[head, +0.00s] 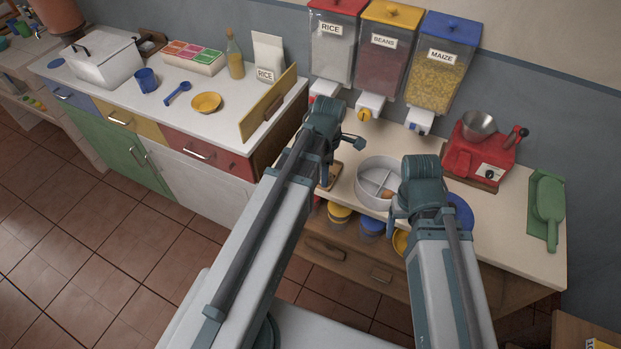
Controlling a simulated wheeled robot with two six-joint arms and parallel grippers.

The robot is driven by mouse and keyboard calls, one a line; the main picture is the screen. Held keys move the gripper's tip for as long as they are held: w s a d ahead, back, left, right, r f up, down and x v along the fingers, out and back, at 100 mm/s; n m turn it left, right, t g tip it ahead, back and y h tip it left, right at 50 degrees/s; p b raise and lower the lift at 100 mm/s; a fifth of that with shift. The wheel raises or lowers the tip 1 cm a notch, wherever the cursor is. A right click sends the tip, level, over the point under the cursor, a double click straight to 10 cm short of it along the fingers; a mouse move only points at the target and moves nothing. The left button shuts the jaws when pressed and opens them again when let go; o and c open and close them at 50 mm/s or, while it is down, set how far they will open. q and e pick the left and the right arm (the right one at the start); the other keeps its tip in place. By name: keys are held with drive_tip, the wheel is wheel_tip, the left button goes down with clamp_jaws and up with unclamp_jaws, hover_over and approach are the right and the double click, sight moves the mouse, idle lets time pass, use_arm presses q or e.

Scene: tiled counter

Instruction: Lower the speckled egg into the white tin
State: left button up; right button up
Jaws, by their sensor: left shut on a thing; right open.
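The white tin (359,188) is round, open and split by dividers, on the right counter. A small brown, egg-like thing (387,194) lies in its front right part; I cannot make out speckles. My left gripper (325,181) points down left of the tin, over a small wooden piece (335,172). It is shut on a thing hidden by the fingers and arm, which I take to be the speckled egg. My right gripper (393,220) is open beside the tin's front right edge, partly hidden by its own wrist.
Rice, beans and maize dispensers (384,50) hang behind the tin. A red scale (482,150) and a green board with a scoop (547,205) stand to the right. A blue plate (461,211) is partly behind my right arm. The counter behind the tin is clear.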

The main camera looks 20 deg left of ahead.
use_arm(q)
drive_tip(key=w+d, duration=1.2)
drive_tip(key=w, duration=0.3)
drive_tip(key=shift+w+r, duration=0.35)
drive_tip(key=shift+r, duration=0.1)
drive_tip(key=shift+f, duration=0.1)
wheel_tip(320, 180, down, 6)
drive_tip(key=b, duration=0.6)
drive_tip(key=shift+f, duration=0.15)
idle(0.6)
drive_tip(key=shift+f+b, duration=0.25)
drive_tip(key=shift+b, duration=0.1)
idle(0.5)
drive_tip(key=o, duration=0.9)
drive_tip(key=shift+c, duration=0.2)
drive_tip(key=shift+r, duration=0.1)
